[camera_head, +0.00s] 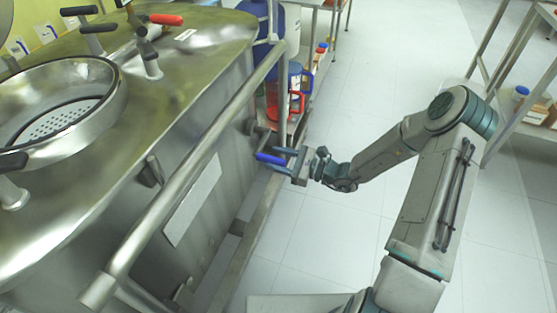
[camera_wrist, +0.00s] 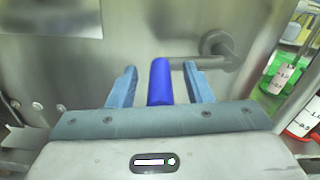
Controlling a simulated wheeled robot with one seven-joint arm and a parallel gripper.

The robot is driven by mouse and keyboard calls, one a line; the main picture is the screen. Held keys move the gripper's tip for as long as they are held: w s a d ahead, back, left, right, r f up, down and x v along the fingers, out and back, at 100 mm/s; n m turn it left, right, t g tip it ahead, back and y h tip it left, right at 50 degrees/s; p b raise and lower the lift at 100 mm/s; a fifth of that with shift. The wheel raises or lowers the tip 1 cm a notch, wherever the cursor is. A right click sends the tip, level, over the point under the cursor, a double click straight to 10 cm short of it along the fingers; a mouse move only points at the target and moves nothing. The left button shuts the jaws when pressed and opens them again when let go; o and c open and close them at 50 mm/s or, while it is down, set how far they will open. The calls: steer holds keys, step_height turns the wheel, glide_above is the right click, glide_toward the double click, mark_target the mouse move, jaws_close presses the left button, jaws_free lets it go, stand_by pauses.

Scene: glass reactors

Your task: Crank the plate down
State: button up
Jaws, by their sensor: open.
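The crank has a blue handle (camera_head: 268,158) on a grey metal arm at the right side of the steel tank (camera_head: 190,55). In the wrist view the blue handle (camera_wrist: 160,84) points toward my palm, and its metal arm (camera_wrist: 205,62) runs right to a round hub on the tank wall. My gripper (camera_head: 276,160) is open at the handle. In the wrist view one finger is left of the handle and one is right, with gaps showing on both sides. A perforated plate (camera_head: 62,119) shows inside the round opening on the tank top.
A thick metal rail (camera_head: 190,160) runs along the tank's front, close to my gripper. Red and blue containers (camera_head: 296,103) stand on a shelf beyond the crank. Another shelf (camera_head: 530,120) stands at the right. The white floor between is clear.

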jaws_close()
stand_by(1.4)
jaws_free()
steer(key=p+v, duration=0.3)
steer(key=v, duration=1)
steer(key=shift+d, duration=0.35)
